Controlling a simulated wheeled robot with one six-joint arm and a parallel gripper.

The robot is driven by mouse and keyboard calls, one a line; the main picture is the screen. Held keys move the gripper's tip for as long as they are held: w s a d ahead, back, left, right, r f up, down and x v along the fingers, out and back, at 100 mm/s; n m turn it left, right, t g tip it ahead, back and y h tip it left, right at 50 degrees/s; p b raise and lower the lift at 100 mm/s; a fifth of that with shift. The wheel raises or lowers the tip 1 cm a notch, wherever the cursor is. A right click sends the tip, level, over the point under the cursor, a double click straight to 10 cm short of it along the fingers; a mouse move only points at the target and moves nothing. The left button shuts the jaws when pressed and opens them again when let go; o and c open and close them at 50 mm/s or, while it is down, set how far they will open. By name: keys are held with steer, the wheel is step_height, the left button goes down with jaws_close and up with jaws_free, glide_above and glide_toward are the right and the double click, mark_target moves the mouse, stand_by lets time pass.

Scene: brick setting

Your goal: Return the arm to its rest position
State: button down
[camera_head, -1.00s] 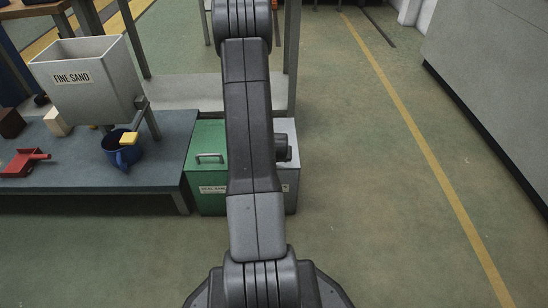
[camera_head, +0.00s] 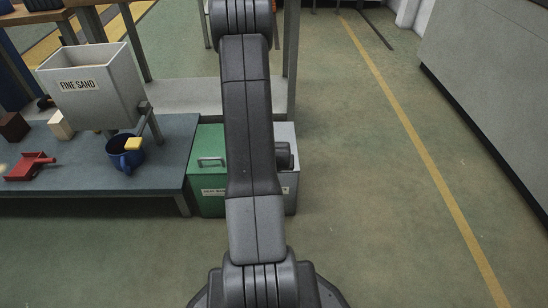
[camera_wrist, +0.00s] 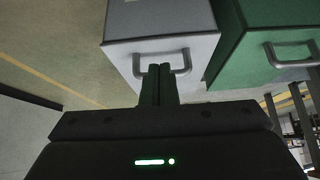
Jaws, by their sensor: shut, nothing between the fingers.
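My gripper (camera_wrist: 159,84) shows in the wrist view with its two fingers together and nothing between them. In that view the fingers overlap the handle of a light grey box (camera_wrist: 162,28); I cannot tell whether they touch it. A green box (camera_wrist: 262,45) with a grey handle is to the right of it. In the head view my arm rises through the middle of the picture, and my gripper is out of sight there.
The green box (camera_head: 208,180) is behind my arm. Floor at right is clear.

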steer(key=s, duration=0.4)
steer(key=shift+s+a+r, duration=0.1)
steer(key=shift+s, duration=0.3)
steer(key=w+f+b, duration=0.1)
steer(key=w, duration=0.2)
steer(key=w+f+b, duration=0.1)
steer(key=w+f, duration=0.1)
steer(key=w, duration=0.2)
steer(key=w+f+b, duration=0.1)
steer(key=w, duration=0.2)
steer(key=shift+w+d+f, duration=0.25)
steer(key=shift+w, duration=0.15)
steer(key=shift+r, duration=0.15)
